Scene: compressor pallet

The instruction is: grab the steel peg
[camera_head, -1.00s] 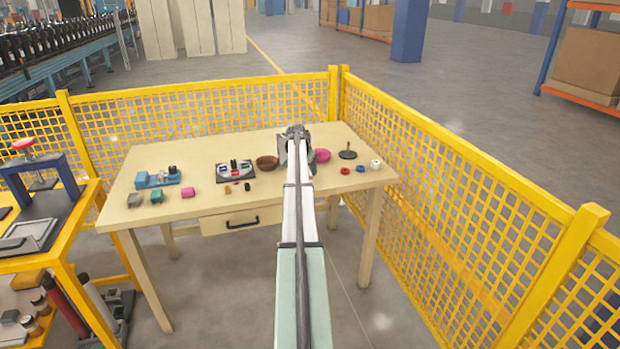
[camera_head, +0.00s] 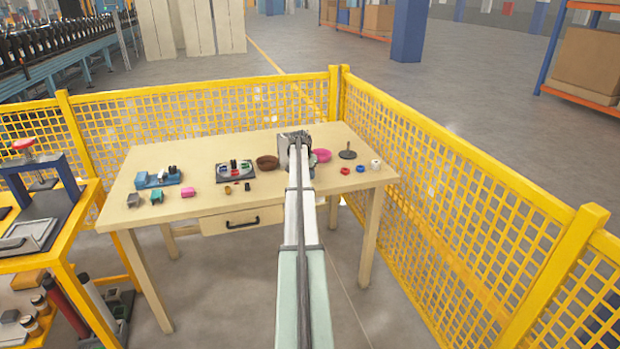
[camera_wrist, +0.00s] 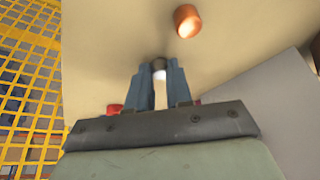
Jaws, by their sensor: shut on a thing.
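My gripper (camera_wrist: 159,76) points down over the pale table in the wrist view. Its two blue-grey fingers are closed on a small dark grey round piece with a bright lower part, which I take for the steel peg (camera_wrist: 158,63). Only its end shows between the fingertips; the rest is hidden. I cannot tell whether it touches the table. In the head view my wrist (camera_head: 295,142) is over the back right half of the table, between the brown bowl (camera_head: 266,162) and the pink bowl (camera_head: 321,155); the fingers and peg are hidden there.
An orange-brown cylinder (camera_wrist: 187,20) lies beyond the fingertips. The table (camera_head: 205,150) also holds a sorting tray (camera_head: 235,179), a blue fixture (camera_head: 158,179), a dark round stand (camera_head: 348,154) and several small coloured parts. Yellow mesh fence (camera_head: 470,200) runs behind and right.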

